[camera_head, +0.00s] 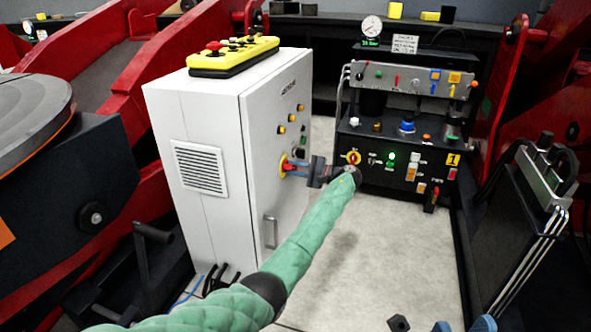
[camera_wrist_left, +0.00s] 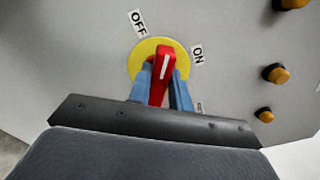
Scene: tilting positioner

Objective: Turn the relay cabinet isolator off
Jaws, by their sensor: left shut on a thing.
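The relay cabinet (camera_head: 207,115) is a light grey box left of centre in the head view. Its isolator (camera_head: 284,165) is a red handle on a yellow disc on the front door. In the left wrist view the red isolator handle (camera_wrist_left: 163,68) stands between the blue fingers, its white line pointing up, between the OFF label (camera_wrist_left: 137,22) and the ON label (camera_wrist_left: 197,56). My left gripper (camera_head: 295,168) is shut on the handle; it also shows in the left wrist view (camera_wrist_left: 169,92).
A yellow pendant box (camera_head: 235,58) lies on the cabinet top. Amber buttons (camera_wrist_left: 277,73) sit right of the isolator. A black control panel (camera_head: 400,175) with switches and lamps stands to the right. Red machine frames flank both sides. The pale floor (camera_head: 390,250) in front is largely clear.

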